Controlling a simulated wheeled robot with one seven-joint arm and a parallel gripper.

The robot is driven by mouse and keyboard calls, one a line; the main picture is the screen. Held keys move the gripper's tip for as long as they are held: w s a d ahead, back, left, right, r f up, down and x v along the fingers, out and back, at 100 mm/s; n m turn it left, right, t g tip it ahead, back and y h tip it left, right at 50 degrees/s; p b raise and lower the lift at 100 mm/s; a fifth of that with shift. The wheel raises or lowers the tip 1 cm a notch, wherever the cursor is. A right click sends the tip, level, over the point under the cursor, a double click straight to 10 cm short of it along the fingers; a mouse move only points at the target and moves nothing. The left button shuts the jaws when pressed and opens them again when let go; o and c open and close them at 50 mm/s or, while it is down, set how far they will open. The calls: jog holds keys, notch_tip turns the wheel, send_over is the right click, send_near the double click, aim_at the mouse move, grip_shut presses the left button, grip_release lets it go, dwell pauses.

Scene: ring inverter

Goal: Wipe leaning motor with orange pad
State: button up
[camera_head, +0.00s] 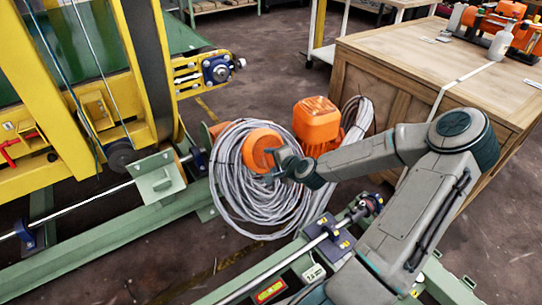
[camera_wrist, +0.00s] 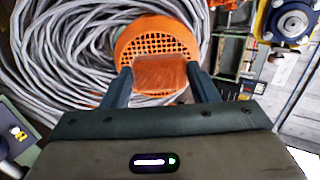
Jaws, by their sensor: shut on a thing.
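An orange motor with a round grille end (camera_head: 259,148) leans among coiled grey cables, and its grille (camera_wrist: 158,40) faces me in the wrist view. My gripper (camera_wrist: 160,82) is shut on an orange pad (camera_wrist: 160,72), held between both fingers. The pad lies over the lower part of the grille in the wrist view; I cannot tell if it touches. In the head view my gripper (camera_head: 278,158) is at the right of the round motor end, and the pad is not distinguishable there. A second, boxy orange motor (camera_head: 316,121) stands behind to the right.
Coiled grey cable (camera_head: 245,200) surrounds the motor. A yellow and green machine frame (camera_head: 150,90) stands at the left, with a green beam (camera_head: 110,245) and metal shaft below. A wooden crate table (camera_head: 420,60) at the right carries orange equipment (camera_head: 505,22) and a bottle (camera_head: 499,46).

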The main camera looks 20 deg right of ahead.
jog(key=p, duration=0.2)
send_near(259, 166)
jog(key=shift+s, duration=0.8)
jog(key=shift+r+b+x, duration=0.15)
jog(key=shift+b+x, duration=0.75)
jog(key=shift+x, duration=0.45)
jog(key=shift+r+b+x, duration=0.2)
jog(key=shift+b+x, duration=0.7)
jog(key=shift+x, duration=0.45)
jog(key=shift+b+x, duration=0.45)
jog(key=shift+x, duration=0.75)
jog(key=shift+d, duration=0.1)
jog(key=w+d+p, duration=0.1)
jog(key=d, duration=0.6)
jog(key=shift+w+r, duration=0.15)
jog(key=shift+w, duration=0.05)
jog(key=shift+a, duration=0.1)
